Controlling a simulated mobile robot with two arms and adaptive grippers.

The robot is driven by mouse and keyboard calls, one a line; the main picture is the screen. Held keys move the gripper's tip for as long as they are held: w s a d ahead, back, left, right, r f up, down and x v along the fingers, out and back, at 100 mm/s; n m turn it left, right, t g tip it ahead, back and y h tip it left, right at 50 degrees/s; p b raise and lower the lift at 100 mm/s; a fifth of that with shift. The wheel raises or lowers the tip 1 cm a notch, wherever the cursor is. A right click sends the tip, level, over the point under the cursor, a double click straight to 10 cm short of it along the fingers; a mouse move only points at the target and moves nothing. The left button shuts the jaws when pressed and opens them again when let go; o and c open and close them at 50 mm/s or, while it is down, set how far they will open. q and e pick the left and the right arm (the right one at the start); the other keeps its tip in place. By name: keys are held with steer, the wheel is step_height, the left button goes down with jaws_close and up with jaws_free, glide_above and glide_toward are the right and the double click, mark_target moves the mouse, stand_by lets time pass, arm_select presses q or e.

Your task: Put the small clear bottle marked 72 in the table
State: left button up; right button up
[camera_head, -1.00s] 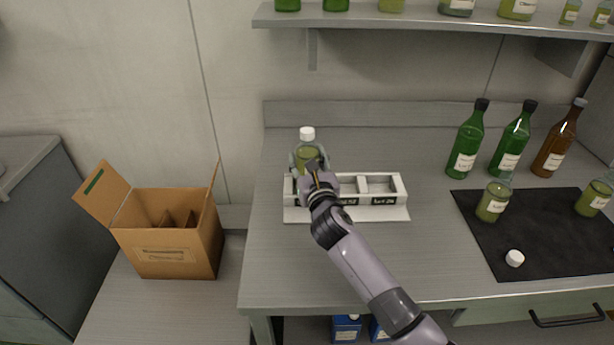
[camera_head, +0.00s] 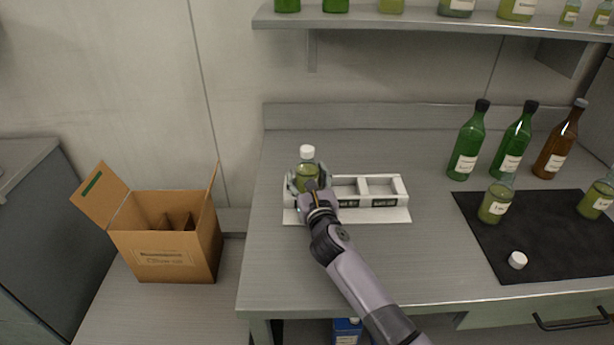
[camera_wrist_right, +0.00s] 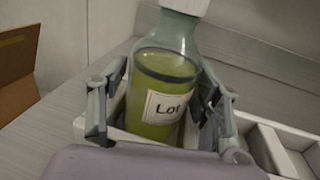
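A small clear bottle (camera_head: 307,174) with a white cap and green oil stands upright in the left compartment of the white rack (camera_head: 400,214). In the wrist view the bottle (camera_wrist_right: 165,75) shows a label reading "Lot"; its number cannot be read. My right gripper (camera_head: 309,184) is around the bottle, one finger on each side. The fingers look spread, with a narrow gap beside the glass, so it appears open. The gripper hides the rack's left front. The middle and right compartments are empty. My left gripper is not in view.
Two small oil bottles (camera_head: 495,204) and a loose white cap (camera_head: 517,260) are on the black mat (camera_head: 560,250) at right. Two green bottles (camera_head: 466,150) and a brown bottle (camera_head: 560,143) stand behind. An open cardboard box (camera_head: 165,250) is at left. A shelf (camera_head: 430,22) hangs above.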

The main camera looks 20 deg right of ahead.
steer(key=shift+o, duration=0.8)
steer(key=shift+r, duration=0.15)
steer(key=s, duration=0.8)
steer(key=s+a, duration=0.1)
steer(key=s, duration=0.3)
steer(key=shift+s, duration=0.1)
